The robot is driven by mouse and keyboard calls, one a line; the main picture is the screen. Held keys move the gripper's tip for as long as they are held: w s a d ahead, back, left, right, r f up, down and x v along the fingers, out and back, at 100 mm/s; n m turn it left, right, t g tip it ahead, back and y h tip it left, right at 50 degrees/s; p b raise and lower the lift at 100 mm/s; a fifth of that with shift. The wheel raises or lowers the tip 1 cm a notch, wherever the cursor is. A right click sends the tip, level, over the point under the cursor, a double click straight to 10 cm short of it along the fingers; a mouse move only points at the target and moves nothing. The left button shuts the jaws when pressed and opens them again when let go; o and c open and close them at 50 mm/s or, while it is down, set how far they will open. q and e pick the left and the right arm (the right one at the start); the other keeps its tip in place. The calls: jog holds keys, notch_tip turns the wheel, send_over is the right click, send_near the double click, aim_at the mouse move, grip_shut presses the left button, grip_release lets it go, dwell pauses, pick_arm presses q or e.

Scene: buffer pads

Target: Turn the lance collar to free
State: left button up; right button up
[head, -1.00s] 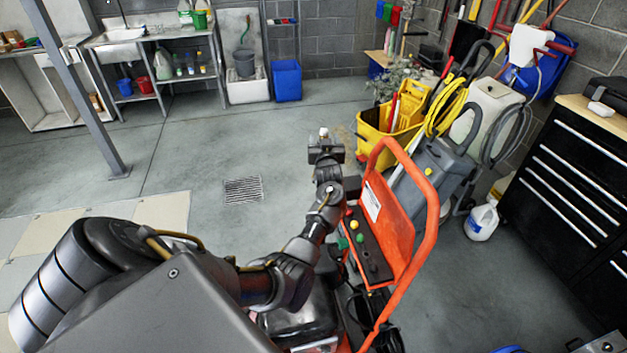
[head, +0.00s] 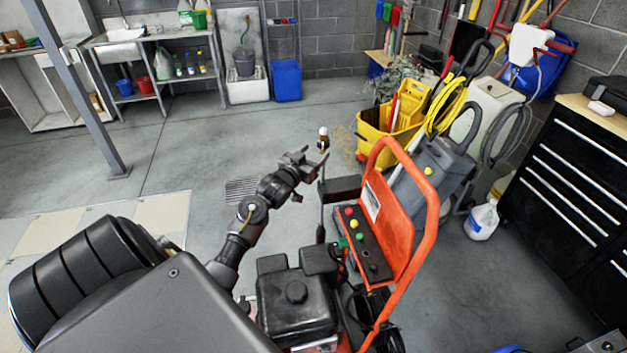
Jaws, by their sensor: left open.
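The lance stands upright beside the orange-framed pressure washer (head: 415,235). Its thin dark rod (head: 321,212) rises to a small collar (head: 323,144) with brass and dark parts and a white tip. The collar's markings are too small to read. My left gripper (head: 312,163) is open and empty, just left of and slightly below the collar, with its fingers pointing right. I cannot tell whether a finger touches the lance. My right gripper is not in view.
The washer's black engine (head: 296,300) and a panel with coloured knobs (head: 358,238) lie close below. A yellow mop bucket (head: 375,140) and grey vacuum (head: 440,165) stand behind. A black drawer cabinet (head: 570,175) is at the right. Floor left of the lance is clear.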

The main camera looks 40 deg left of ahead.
pick_arm(q)
jog(key=s+d+f+g, duration=0.2)
jog(key=s+d+f, duration=0.2)
jog(key=f, duration=0.6)
jog(key=s+d+f+m+g+h+b, duration=0.1)
jog(key=s+d+f+g, duration=0.2)
jog(key=f, duration=0.7)
jog(key=s+d+f+g+h+b, duration=0.1)
jog(key=s+d+f, duration=0.4)
jog(key=f, duration=0.5)
jog(key=shift+s+f+m+g, duration=0.3)
jog(key=shift+s+g, duration=0.2)
jog(key=shift+g, duration=0.4)
